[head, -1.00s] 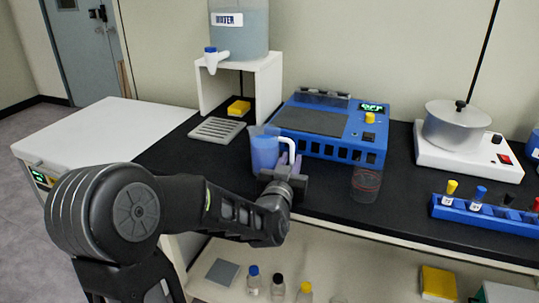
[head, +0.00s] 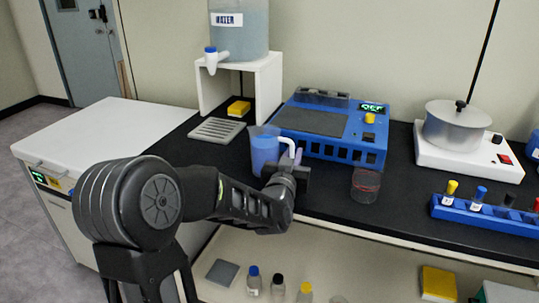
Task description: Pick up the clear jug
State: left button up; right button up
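The clear jug (head: 264,152) stands upright on the black counter, left of the middle, with bluish content and a white handle on its right side. My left gripper (head: 291,166) is at the jug's handle side, just in front of it. Its fingers are small and partly hidden by the wrist, so I cannot tell whether they are open or shut, or touch the handle. My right gripper is not in the head view.
A blue machine (head: 330,130) stands right behind the jug. A clear beaker (head: 365,186) stands to the right. A water tank (head: 240,32) sits on a white stand (head: 268,85) behind, with a drip grate (head: 217,130) below. A blue tube rack (head: 480,211) is farther right.

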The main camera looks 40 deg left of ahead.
pick_arm(q)
grip_shut()
dwell(0.9)
jog(key=shift+r, duration=0.2)
dwell(0.4)
notch_tip(320, 180, up, 10)
jog(key=p, duration=0.2)
jog(key=shift+f, duration=0.2)
dwell(0.7)
jog(key=shift+r, duration=0.1)
dwell(0.8)
